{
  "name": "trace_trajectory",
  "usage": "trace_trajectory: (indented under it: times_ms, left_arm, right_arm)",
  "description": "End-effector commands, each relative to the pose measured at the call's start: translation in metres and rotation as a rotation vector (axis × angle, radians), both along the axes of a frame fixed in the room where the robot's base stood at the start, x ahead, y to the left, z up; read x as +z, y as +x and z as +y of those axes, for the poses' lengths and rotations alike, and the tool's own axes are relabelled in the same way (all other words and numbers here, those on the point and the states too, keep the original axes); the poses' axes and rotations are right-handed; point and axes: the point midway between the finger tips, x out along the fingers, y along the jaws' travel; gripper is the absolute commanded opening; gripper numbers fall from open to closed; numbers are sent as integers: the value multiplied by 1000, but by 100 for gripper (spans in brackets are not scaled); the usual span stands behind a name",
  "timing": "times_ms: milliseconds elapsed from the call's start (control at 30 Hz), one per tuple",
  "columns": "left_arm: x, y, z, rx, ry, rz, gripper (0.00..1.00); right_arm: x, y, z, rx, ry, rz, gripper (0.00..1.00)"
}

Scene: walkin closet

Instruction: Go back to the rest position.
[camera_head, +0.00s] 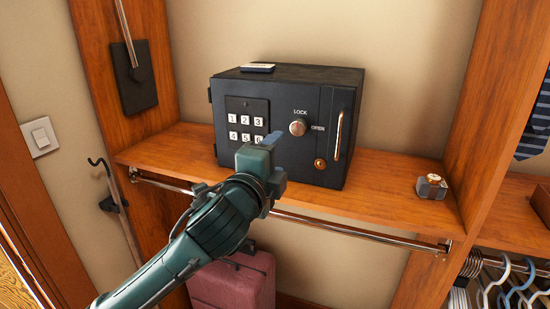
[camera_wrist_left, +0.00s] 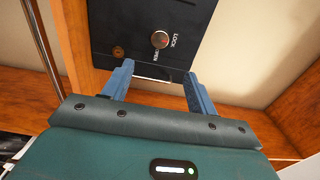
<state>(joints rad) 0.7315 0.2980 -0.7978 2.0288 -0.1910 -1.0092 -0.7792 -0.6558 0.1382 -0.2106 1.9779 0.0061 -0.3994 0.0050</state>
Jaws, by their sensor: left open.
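My left gripper (camera_head: 272,140) reaches up from the lower left in the head view, in front of the black safe near its keypad. In the left wrist view its two blue fingers (camera_wrist_left: 153,86) are spread apart with nothing between them. The safe (camera_head: 335,88) stands shut on the wooden shelf; its front also shows in the left wrist view (camera_wrist_left: 120,25). The safe's dial (camera_head: 298,127) sits between the LOCK and OPEN labels. The gripper hides part of the keypad's lower row. My right gripper is in neither view.
The wooden shelf (camera_head: 400,200) has a metal rail along its front. A small grey and gold object (camera_head: 431,187) lies at its right end. A red suitcase (camera_head: 235,285) stands below. Hangers (camera_head: 515,285) hang at the lower right. A side panel (camera_head: 490,110) bounds the shelf.

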Motion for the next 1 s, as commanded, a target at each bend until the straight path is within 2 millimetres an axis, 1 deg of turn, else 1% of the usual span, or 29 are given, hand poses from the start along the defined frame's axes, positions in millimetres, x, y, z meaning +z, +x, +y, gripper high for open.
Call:
trace_trajectory:
  times_ms: [167,233,267,367,467,500,533,567,600,667,700,767,800,867,900,967,1000]
  left_arm:
    - [0,0,0,0,0,1,58]
    - [-4,0,0,-1,-10,11,58]
    - [-9,0,1,-2,-20,23,58]
    - [-37,-2,4,-9,-96,96,58]
    - [-86,-9,9,-10,-236,220,58]
    - [-108,-14,13,-4,-305,278,58]
    - [-125,-19,16,3,-358,321,58]
    - [-142,-24,20,11,-411,364,58]
    - [-165,-31,25,26,-482,419,58]
    - [-197,-45,33,55,-587,498,58]
    - [-220,-56,39,79,-656,550,58]
    - [-252,-74,49,125,-757,624,58]
    - [-273,-88,56,158,-825,670,58]
    - [-304,-111,67,214,-920,735,58]
    - [-323,-127,76,256,-983,774,58]
    - [-349,-153,87,320,-1071,824,58]
    - [-365,-170,95,361,-1122,852,58]
  right_arm:
    - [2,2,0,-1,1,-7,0]
    - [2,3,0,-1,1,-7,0]
    - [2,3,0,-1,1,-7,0]
    - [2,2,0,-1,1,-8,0]
    - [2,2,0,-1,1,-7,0]
    - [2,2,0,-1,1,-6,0]
    - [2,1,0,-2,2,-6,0]
    - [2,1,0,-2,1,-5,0]
    - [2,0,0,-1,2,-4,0]
    - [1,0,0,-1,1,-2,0]
    - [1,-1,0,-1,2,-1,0]
    - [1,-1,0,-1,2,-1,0]
    - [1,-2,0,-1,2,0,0]
    - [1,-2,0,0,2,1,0]
    - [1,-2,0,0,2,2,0]
    - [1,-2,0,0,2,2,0]
    - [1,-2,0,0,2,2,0]
